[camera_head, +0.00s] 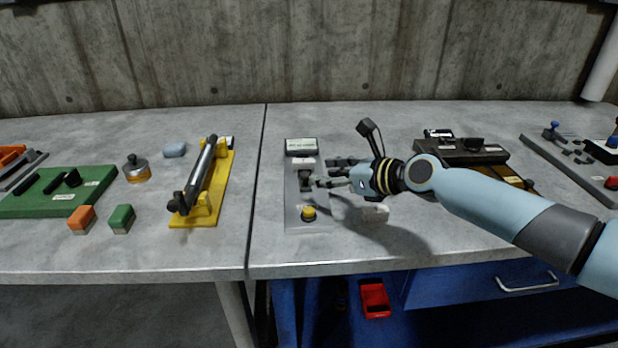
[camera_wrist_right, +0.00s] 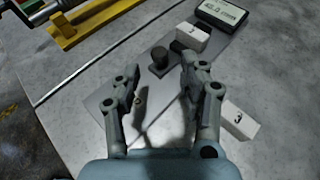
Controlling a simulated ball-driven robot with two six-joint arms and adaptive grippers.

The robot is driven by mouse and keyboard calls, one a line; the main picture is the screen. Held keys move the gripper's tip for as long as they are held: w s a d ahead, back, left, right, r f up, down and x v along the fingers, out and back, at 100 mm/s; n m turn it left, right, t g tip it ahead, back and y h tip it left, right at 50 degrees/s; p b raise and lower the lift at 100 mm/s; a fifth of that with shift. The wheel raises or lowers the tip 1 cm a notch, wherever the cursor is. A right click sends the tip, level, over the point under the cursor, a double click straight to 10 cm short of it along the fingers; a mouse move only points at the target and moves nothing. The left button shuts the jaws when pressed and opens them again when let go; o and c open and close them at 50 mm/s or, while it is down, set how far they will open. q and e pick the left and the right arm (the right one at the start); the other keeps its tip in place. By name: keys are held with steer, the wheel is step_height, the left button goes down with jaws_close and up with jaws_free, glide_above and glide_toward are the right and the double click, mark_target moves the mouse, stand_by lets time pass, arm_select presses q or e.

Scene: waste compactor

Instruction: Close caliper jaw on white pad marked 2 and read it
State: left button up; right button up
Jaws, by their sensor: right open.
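The caliper is a grey plate (camera_head: 308,226) with a dark readout (camera_head: 301,146) at its far end, a dark jaw piece (camera_head: 305,181) and a yellow knob (camera_head: 309,213). In the wrist view the readout (camera_wrist_right: 221,15) shows a value in mm that I cannot read surely. A white pad (camera_wrist_right: 192,36) sits beside the readout; its mark is not legible. Another white pad (camera_wrist_right: 240,122), marked 3, lies on the table. My right gripper (camera_head: 322,173) is open above the plate; in the wrist view a dark upright post (camera_wrist_right: 160,60) stands beyond its fingertips (camera_wrist_right: 158,72). My left gripper is not in view.
Left of the caliper stands a yellow stand (camera_head: 205,205) with a dark rod. Orange (camera_head: 82,220) and green (camera_head: 122,219) blocks lie further left. A dark board (camera_head: 460,150) lies right, behind my arm.

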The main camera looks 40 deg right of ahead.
mark_target(307, 173)
steer(key=b+x, duration=0.1)
steer(key=x, duration=0.4)
steer(key=shift+w+a+f, duration=0.15)
steer(key=shift+w, duration=0.2)
jaws_close()
